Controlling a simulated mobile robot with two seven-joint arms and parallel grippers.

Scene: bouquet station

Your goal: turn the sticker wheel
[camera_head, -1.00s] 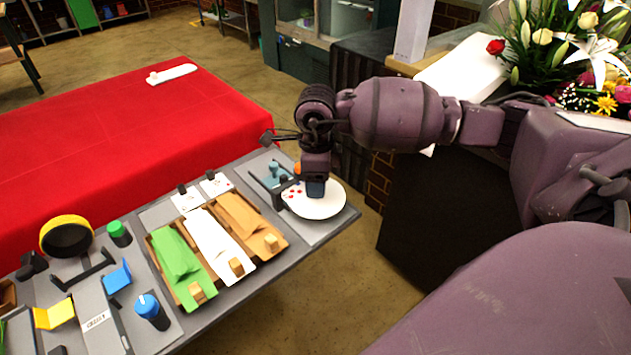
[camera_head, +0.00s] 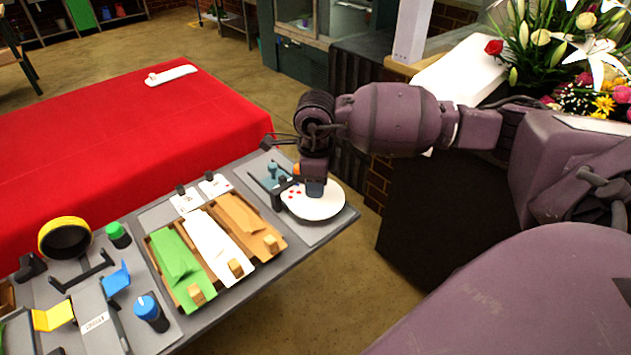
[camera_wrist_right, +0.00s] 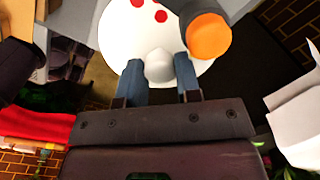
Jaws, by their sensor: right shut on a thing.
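The sticker wheel (camera_head: 325,207) is a white disc with red stickers, at the right end of the grey table. My right gripper (camera_head: 315,188) reaches down onto it from above. In the right wrist view, the gripper's two blue-grey fingers (camera_wrist_right: 160,85) are on either side of a pale rounded knob (camera_wrist_right: 158,66) on the wheel (camera_wrist_right: 120,35), and they are shut on it. An orange-ended dark cylinder (camera_wrist_right: 209,36) overlaps the wheel in that view. My left gripper is in neither view.
A teal tool (camera_head: 272,174) stands just left of the wheel. Wooden trays with green, white and orange paper (camera_head: 235,218) lie further left. A red-covered table (camera_head: 120,125) is behind. Flowers (camera_head: 590,60) stand at the upper right.

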